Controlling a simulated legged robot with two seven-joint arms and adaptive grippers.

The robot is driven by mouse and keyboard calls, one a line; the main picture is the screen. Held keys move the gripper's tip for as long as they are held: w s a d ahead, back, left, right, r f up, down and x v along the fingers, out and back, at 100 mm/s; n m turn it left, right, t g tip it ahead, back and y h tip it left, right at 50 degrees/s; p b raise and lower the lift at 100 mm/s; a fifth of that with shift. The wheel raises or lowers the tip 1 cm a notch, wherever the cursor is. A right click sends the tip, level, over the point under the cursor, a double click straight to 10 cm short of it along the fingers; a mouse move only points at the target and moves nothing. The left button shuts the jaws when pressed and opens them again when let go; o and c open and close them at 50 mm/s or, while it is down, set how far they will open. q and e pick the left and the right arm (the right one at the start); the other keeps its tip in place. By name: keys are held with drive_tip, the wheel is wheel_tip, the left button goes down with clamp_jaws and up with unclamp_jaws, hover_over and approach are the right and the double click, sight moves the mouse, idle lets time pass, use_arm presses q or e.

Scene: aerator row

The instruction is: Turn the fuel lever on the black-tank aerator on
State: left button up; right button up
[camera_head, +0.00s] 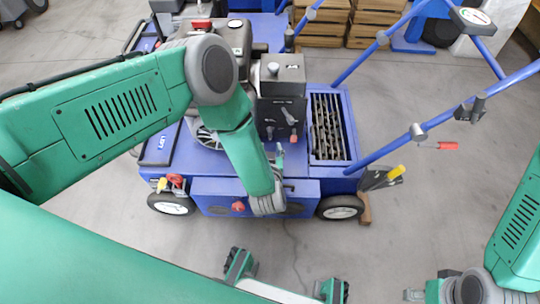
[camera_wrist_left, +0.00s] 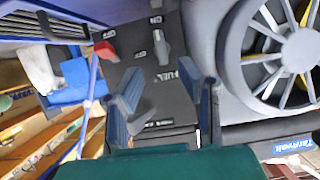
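The black-tank aerator (camera_head: 180,150) is a blue wheeled machine with a black tank (camera_head: 283,75). Its dark control panel (camera_head: 275,112) faces me below the tank. In the left wrist view the panel (camera_wrist_left: 178,100) shows ON and OFF marks, partly hidden FUEL lettering, a grey lever (camera_wrist_left: 162,45) and a red lever (camera_wrist_left: 104,50). My left gripper (camera_wrist_left: 168,98) is open in front of the panel, its fingers apart below the grey lever. The left gripper (camera_head: 279,155) is small in the head view. My right gripper (camera_head: 428,292) is at the lower right, away from the machine, finger gap unclear.
A tine grate (camera_head: 328,127) lies right of the panel. Blue handle bars (camera_head: 400,140) slope out to the right. The engine's fan wheel (camera_wrist_left: 285,50) is close beside the gripper in the wrist view. Wooden crates (camera_head: 322,22) stand behind.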

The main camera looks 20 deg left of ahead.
use_arm(q)
drive_tip(key=shift+v, duration=2.4)
drive_tip(key=shift+f, duration=0.1)
